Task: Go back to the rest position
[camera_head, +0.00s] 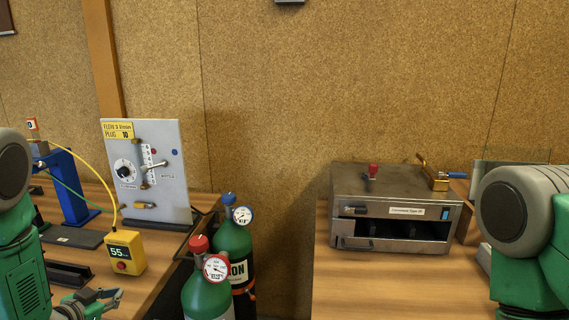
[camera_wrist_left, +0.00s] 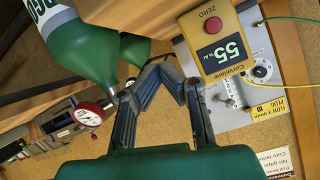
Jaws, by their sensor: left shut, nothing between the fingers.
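My left gripper (camera_head: 108,299) is low at the left of the head view, over the left table's front edge area. It also shows in the left wrist view (camera_wrist_left: 163,72), its two grey-blue fingers shut with nothing held. My right gripper is out of view; only part of my right arm shows at the right edge of the head view.
A yellow display box (camera_head: 124,253) reading 55 and a white panel with a dial (camera_head: 148,172) stand on the left table. Two green gas bottles (camera_head: 232,247) (camera_head: 207,290) with gauges fill the gap between tables. A metal oven-like box (camera_head: 392,207) sits on the right table (camera_head: 370,285).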

